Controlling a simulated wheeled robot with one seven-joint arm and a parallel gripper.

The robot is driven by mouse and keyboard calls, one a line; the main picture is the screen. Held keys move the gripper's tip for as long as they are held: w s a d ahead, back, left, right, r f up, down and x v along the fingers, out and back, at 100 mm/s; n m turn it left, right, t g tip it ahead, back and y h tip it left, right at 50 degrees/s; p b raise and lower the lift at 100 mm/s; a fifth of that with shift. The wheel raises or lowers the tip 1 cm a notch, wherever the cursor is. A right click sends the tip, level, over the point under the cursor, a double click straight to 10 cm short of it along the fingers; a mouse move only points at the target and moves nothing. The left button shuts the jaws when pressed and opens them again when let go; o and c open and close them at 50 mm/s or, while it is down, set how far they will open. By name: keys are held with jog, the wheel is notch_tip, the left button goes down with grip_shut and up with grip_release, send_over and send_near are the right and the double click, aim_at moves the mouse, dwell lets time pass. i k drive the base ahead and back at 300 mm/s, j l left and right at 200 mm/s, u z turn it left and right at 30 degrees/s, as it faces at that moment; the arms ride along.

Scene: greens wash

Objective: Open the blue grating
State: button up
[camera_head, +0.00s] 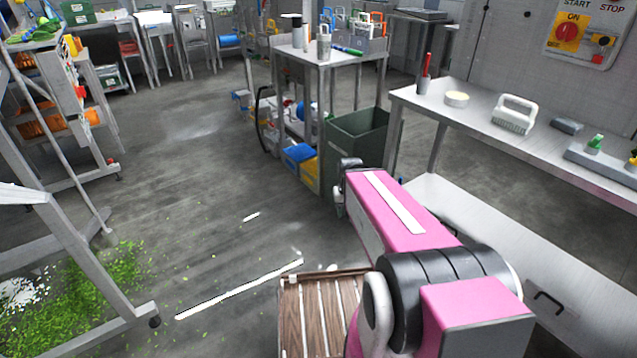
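I cannot make out a blue grating on the floor or elsewhere in the head view. My pink arm reaches in from the lower right, and my gripper's fingers do not show. My arm hides part of the floor and the area below the right bench. A brown slatted panel (318,318) with a pale metal edge lies at the bottom centre, partly behind my arm and cut off by the frame. Blue and yellow boxes (299,155) sit low at the metal trolley, but they do not look like a grating.
A metal trolley (330,62) and a dark green bin (352,140) stand beyond my arm. A steel bench (470,118) with a white-handled brush (515,113) runs along the right. Green scraps (80,295) litter the floor at lower left by a metal frame.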

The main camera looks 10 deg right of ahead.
aim_at(285, 150)
jog(key=i+j+z, duration=0.1)
jog(key=i+j, duration=0.25)
jog(key=i+j+z, duration=0.1)
jog(key=i+j, duration=0.65)
jog(key=i+j+z, duration=0.15)
jog(key=i+j, duration=0.2)
jog(key=j, duration=0.15)
jog(key=i+j+z, duration=0.1)
jog(key=i+j, duration=0.25)
jog(key=i+j+z, duration=0.1)
jog(key=i+j, duration=0.2)
jog(key=j, duration=0.25)
